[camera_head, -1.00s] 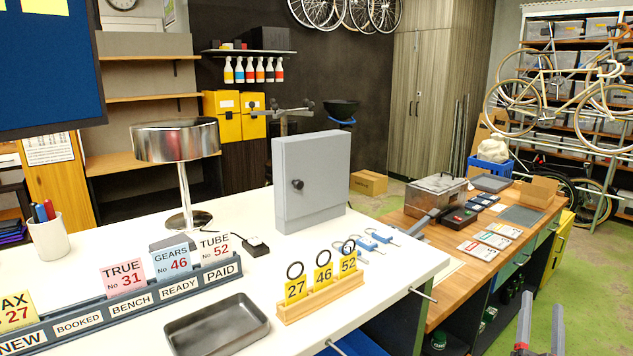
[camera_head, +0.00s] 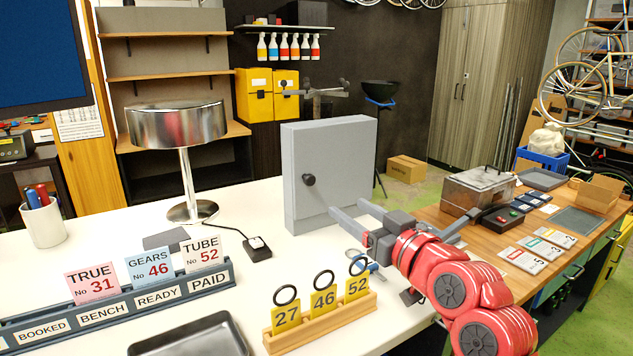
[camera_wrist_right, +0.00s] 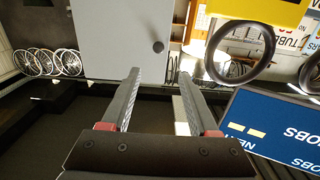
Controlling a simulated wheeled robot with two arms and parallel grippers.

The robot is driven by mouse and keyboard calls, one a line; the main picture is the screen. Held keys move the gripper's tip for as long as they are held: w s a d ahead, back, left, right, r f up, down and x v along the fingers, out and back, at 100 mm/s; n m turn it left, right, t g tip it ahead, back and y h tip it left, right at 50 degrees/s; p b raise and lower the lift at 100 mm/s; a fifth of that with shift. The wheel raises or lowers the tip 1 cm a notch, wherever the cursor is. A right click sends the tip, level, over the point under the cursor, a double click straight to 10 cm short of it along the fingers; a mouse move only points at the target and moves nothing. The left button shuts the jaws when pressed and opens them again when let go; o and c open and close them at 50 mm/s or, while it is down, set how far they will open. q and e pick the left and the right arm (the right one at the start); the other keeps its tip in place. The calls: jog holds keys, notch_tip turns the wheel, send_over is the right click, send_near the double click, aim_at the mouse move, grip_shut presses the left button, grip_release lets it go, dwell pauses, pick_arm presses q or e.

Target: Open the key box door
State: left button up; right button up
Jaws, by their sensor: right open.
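The grey key box (camera_head: 338,165) stands upright on the white counter with its door closed. Its round dark knob (camera_head: 309,180) is on the left part of the door face. In the right wrist view the door (camera_wrist_right: 122,40) and knob (camera_wrist_right: 158,47) show beyond the fingers. My right gripper (camera_head: 346,214) is open and empty, in front of the lower right part of the box and apart from the knob. Its two fingers also show in the right wrist view (camera_wrist_right: 157,95). My left gripper is not in view.
A wooden rack (camera_head: 320,322) with yellow number tags and black rings stands below my right gripper. A chrome lamp (camera_head: 176,125) stands left of the box. A dark tray (camera_head: 195,338) and the card holder (camera_head: 130,308) lie in front.

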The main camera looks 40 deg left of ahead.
aim_at(312, 182)
jog(key=p+x, duration=0.2)
jog(key=x, duration=1)
jog(key=shift+w+a+p, duration=0.15)
jog(key=shift+a+p, duration=0.15)
jog(key=shift+a, duration=0.1)
jog(key=shift+w+a+f, duration=0.15)
jog(key=shift+w+a, duration=0.1)
jog(key=shift+a, duration=0.15)
grip_shut()
dwell(0.6)
